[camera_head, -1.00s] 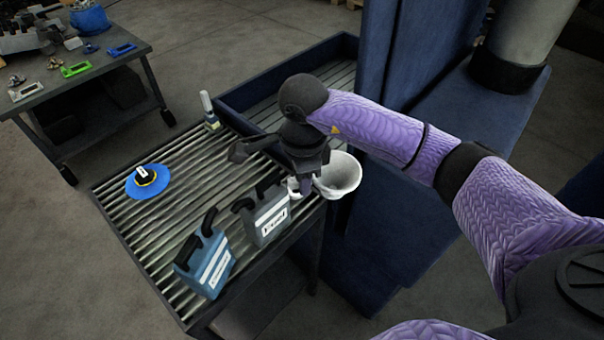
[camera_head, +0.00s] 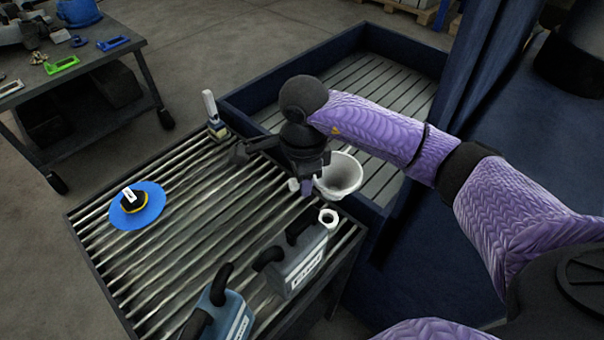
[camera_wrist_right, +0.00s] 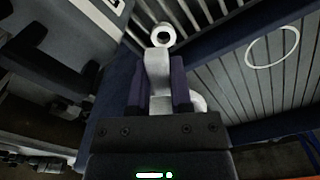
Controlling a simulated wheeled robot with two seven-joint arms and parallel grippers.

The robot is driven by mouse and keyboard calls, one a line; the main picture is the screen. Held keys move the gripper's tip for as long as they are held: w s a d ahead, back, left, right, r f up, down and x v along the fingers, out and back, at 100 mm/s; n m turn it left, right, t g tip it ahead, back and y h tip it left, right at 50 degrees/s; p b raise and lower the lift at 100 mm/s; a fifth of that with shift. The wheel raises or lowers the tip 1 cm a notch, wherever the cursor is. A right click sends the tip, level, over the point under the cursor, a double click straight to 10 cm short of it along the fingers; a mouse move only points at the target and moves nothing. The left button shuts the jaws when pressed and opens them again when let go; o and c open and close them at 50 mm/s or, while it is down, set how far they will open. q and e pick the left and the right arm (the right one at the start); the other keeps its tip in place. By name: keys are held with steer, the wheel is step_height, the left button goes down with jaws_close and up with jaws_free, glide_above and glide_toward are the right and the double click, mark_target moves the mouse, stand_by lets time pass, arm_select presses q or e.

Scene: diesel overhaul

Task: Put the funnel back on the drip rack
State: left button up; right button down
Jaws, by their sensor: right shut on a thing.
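The white funnel (camera_head: 341,175) is held by my right gripper (camera_head: 304,187), near the edge between the ribbed bench and the slatted blue tray. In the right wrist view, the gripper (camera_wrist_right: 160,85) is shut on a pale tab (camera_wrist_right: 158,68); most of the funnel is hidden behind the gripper. The slatted blue-walled tray (camera_head: 385,88), which looks like the drip rack, lies just beyond. A white ring outline (camera_wrist_right: 272,46) shows on its slats in the wrist view. My left gripper is out of view.
A blue jug (camera_head: 226,318) stands at the front edge. A blue disc (camera_head: 137,205) and a brush-like item (camera_head: 213,116) are on the ribbed bench (camera_head: 190,225).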

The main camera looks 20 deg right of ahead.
step_height(320, 180, down, 8)
steer(key=b, duration=0.5)
steer(key=shift+r, duration=0.15)
steer(key=shift+a+r, duration=0.1)
steer(key=shift+a, duration=0.15)
steer(key=shift+f+b, duration=1.25)
steer(key=shift+c, duration=2.2)
jaws_free()
steer(key=shift+r, duration=0.2)
step_height(320, 180, up, 10)
steer(key=shift+f+p, duration=0.15)
steer(key=shift+p, duration=0.85)
